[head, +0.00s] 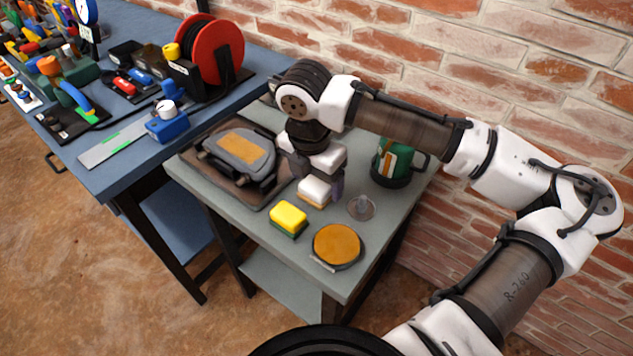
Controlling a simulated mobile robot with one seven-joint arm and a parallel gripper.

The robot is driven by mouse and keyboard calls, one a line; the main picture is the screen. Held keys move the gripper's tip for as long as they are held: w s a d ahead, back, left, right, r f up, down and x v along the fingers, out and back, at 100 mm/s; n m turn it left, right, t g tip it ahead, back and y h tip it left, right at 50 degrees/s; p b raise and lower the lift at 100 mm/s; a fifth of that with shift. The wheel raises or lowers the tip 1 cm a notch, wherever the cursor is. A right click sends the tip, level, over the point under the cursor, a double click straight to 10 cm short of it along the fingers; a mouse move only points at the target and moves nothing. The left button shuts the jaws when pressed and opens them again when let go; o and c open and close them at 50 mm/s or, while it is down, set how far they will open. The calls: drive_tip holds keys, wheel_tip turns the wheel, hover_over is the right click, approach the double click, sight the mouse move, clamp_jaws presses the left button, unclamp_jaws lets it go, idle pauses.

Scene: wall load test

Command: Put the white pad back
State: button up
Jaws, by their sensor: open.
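The white pad (313,190) lies on the grey table, with a tan layer showing at its lower edge. My gripper (320,187) points down right over the pad, with its dark fingers open. One finger shows just right of the pad; the other is mostly hidden behind the gripper body and the pad. I cannot tell whether the fingers touch it.
On the grey table (205,180) are a dark tray with a grey device (238,147), a yellow-green sponge (288,219), an orange-topped round disc (337,245), a small clear round dish (361,207) and a green mug (392,162). A blue workbench (105,180) with many tools stands left. A brick wall is behind.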

sight(312, 188)
wheel_tip(312, 188, up, 10)
drive_tip(key=s, duration=0.1)
drive_tip(key=shift+a, duration=0.3)
drive_tip(key=shift+r, duration=0.1)
